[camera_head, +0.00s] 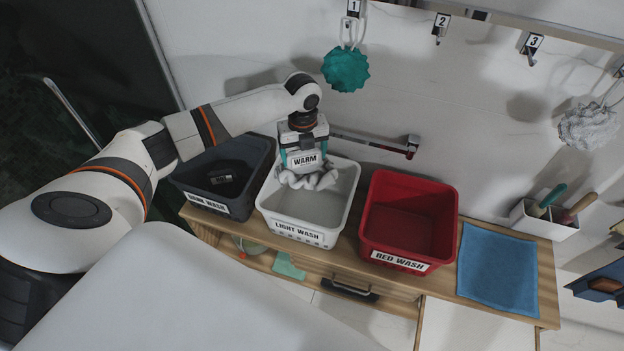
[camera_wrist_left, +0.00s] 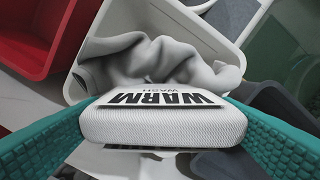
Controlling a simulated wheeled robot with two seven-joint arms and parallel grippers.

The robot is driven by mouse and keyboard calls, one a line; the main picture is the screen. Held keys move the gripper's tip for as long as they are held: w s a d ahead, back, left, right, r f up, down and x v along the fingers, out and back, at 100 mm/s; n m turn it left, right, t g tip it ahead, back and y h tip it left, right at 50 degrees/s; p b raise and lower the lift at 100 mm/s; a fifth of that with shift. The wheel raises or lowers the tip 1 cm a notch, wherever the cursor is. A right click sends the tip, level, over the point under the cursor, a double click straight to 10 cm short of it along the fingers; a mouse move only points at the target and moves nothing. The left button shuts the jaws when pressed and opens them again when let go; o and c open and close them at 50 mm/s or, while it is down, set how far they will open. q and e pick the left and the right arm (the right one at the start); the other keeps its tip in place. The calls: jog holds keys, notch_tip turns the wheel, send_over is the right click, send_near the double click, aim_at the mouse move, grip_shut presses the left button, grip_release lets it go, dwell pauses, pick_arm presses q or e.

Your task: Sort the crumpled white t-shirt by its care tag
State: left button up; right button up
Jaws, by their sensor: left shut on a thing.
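The crumpled white t-shirt (camera_head: 312,181) hangs under my left gripper (camera_head: 304,160) at the upper part of the white LIGHT WASH bin (camera_head: 345,200). Its white tag block reads WARM in the head view and WARM WASH in the left wrist view (camera_wrist_left: 165,125). The teal fingers of my left gripper are shut on this block, one on each side. The shirt's grey-white folds (camera_wrist_left: 160,65) spread beyond the block, over the bin's opening. I cannot tell whether the cloth touches the bin. My right gripper is not in view.
The dark-grey bin (camera_head: 190,175), labelled DARK WASH, stands left with a dark item (camera_head: 222,179) inside. The red bin (camera_head: 377,232), labelled RED WASH, stands right and looks empty. A blue cloth (camera_head: 498,268) lies on the wooden counter (camera_head: 548,285). A towel bar (camera_head: 370,141) is behind.

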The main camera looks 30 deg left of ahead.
aim_at(302, 166)
pick_arm(q)
jog(key=shift+a+f+m, duration=0.1)
jog(key=shift+a+m, duration=0.3)
jog(key=shift+m, duration=0.2)
jog(key=shift+f, duration=0.2)
notch_tip(302, 166, down, 6)
jog(key=b, duration=0.5)
jog(key=shift+w+r+b, duration=0.1)
jog(key=shift+r+b, duration=0.05)
jog(key=shift+b, duration=0.25)
jog(key=shift+r, duration=0.1)
jog(key=o, duration=1.3)
jog(key=shift+c, duration=0.2)
jog(key=shift+r, duration=0.4)
notch_tip(302, 166, up, 11)
jog(key=shift+r+b, duration=0.1)
jog(key=shift+b, duration=0.95)
